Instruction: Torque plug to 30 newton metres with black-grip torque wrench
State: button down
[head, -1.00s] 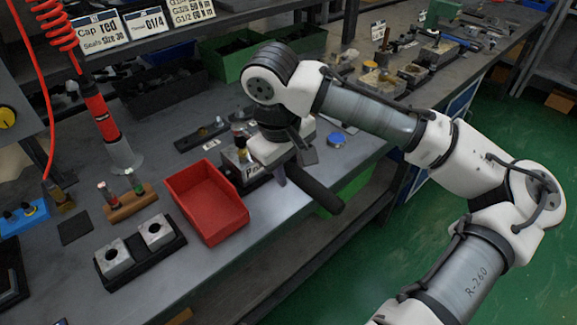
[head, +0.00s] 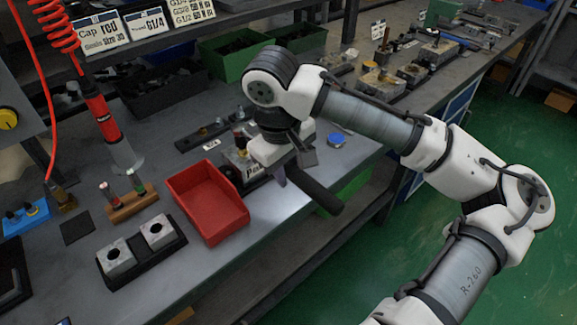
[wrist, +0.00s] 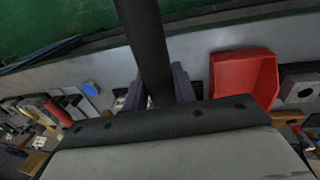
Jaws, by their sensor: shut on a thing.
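My gripper (head: 290,168) is over the bench, right of the red bin. It is shut on the black-grip torque wrench, whose black handle (head: 321,192) sticks out toward the bench's front edge. In the wrist view the handle (wrist: 146,40) runs up from between the fingers (wrist: 160,88). The wrench's head is hidden behind my gripper. A grey block in a labelled holder (head: 250,172) stands just left of and partly behind my gripper. I cannot make out the plug, or whether the wrench touches it.
The red bin (head: 208,200) is left of my gripper. Two grey blocks sit in a black holder (head: 142,248) at the front left. A blue round item (head: 337,140) lies to the right. A red hanging tool (head: 103,118) stands at the left.

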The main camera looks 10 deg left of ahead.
jog(key=shift+f+b, duration=0.75)
jog(key=shift+f, duration=0.5)
dwell(0.3)
dwell(0.4)
jog(key=shift+s+a+m+p, duration=0.85)
jog(key=shift+s+a+m, duration=0.05)
jog(key=shift+s+m, duration=0.1)
jog(key=shift+s+a+m+p, duration=0.75)
jog(key=shift+a+m+p, duration=0.15)
jog(key=shift+a+p, duration=0.1)
